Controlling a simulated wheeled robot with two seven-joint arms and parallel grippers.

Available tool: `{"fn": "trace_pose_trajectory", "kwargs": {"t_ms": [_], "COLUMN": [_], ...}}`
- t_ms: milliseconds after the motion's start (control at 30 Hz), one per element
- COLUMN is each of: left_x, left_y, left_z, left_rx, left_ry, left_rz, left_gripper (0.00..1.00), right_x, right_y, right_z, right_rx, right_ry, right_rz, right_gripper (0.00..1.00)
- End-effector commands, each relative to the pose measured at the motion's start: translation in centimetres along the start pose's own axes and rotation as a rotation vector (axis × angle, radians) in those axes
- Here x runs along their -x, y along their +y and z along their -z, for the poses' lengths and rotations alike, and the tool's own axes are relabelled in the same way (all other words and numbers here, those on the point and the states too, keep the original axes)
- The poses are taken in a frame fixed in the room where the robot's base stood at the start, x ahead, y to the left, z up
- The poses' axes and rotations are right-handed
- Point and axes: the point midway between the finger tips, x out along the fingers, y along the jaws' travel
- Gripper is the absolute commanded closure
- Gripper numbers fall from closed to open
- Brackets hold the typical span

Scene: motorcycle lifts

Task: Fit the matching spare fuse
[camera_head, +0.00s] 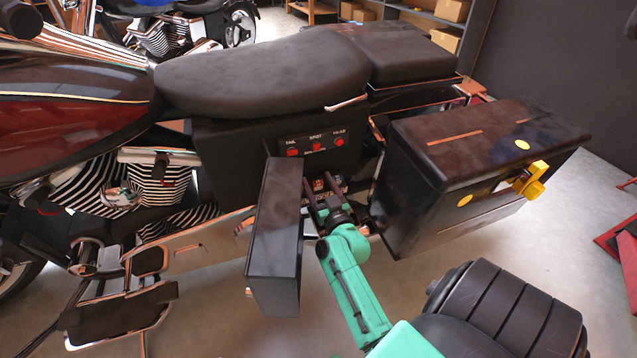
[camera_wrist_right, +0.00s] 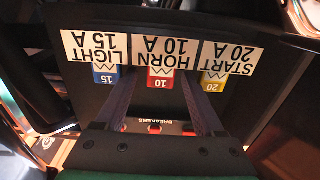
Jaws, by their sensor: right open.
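Three fuses sit in a row under white labels that read upside down in the right wrist view. They are a blue 15 fuse (camera_wrist_right: 106,76) at LIGHT 15 A, a red 10 fuse (camera_wrist_right: 160,78) at HORN 10 A and a yellow 20 fuse (camera_wrist_right: 213,78) at START 20 A. My right gripper (camera_wrist_right: 160,86) is open, with its two dark fingers on either side of the red fuse, apart from each other. In the head view my right gripper (camera_head: 321,188) reaches into the recess below the motorcycle seat. Whether its fingers touch the red fuse I cannot tell. My left gripper is out of view.
A dark upright panel (camera_head: 274,235) stands just left of my right gripper. A black pannier (camera_head: 420,190) with a yellow latch (camera_head: 531,180) is close on the right. Open floor lies in front.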

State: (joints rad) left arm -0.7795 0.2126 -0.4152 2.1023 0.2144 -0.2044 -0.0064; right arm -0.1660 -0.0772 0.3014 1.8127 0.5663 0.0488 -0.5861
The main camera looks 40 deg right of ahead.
Motion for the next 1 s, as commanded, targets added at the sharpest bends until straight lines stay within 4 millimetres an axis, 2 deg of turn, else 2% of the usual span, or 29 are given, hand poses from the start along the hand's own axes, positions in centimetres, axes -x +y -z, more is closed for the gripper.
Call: {"fn": "trace_pose_trajectory", "kwargs": {"t_ms": [167,267,467,567,733,833,1000], "left_x": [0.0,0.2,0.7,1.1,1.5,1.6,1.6], "left_y": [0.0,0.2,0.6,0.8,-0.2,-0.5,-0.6], "left_z": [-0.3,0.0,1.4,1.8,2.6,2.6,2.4], "left_rx": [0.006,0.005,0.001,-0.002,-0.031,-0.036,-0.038], "left_ry": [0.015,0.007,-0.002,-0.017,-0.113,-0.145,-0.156], "left_rz": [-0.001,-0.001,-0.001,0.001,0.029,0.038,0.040], "left_gripper": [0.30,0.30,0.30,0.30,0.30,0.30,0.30], "right_x": [0.1,1.7,6.2,9.2,13.2,14.3,14.6], "right_y": [0.0,0.0,0.0,0.0,0.0,0.0,0.0], "right_z": [0.0,0.0,0.1,0.1,0.1,0.0,0.0], "right_rx": [0.000,0.002,0.002,0.003,0.001,0.001,-0.001], "right_ry": [-0.001,-0.004,-0.006,-0.008,-0.005,-0.002,0.001], "right_rz": [0.000,0.000,0.001,0.002,0.001,0.001,0.000], "right_gripper": [0.29,0.29,0.29,0.29,0.29,0.29,0.29]}}
